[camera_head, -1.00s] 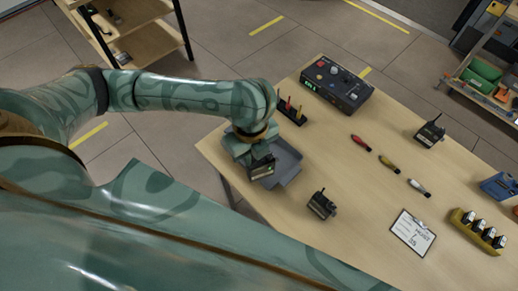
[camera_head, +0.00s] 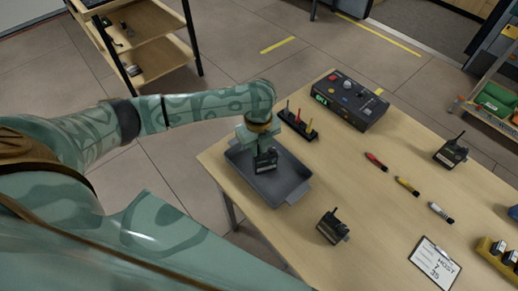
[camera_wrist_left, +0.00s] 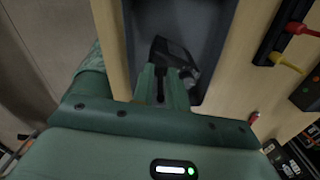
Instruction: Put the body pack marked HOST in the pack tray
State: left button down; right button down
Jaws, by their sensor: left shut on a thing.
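My left gripper (camera_head: 258,142) is shut on a dark body pack (camera_head: 265,161). The pack is over the grey pack tray (camera_head: 285,194), at its upper part; I cannot tell whether it touches the floor. In the left wrist view, the pack (camera_wrist_left: 177,52) sits between the fingertips (camera_wrist_left: 163,78), against the dark inside of the tray (camera_wrist_left: 215,22). Its marking is not readable. A second pack (camera_head: 333,228) stands on the table right of the tray, and a third (camera_head: 450,153) stands at the right. My right gripper is not in view.
A clipboard (camera_head: 434,264) reading HOST lies at the front right. A rack of coloured-handled tools (camera_head: 298,124) and a dark control box (camera_head: 350,100) stand behind the tray. A yellow holder (camera_head: 497,260) stands at the right edge.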

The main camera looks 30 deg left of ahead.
pick_arm(q)
jog(key=shift+f, duration=0.15)
jog(key=c, duration=1.4)
grip_release()
notch_tip(320, 180, up, 12)
jog(key=p, duration=0.4)
jog(key=shift+p, duration=0.4)
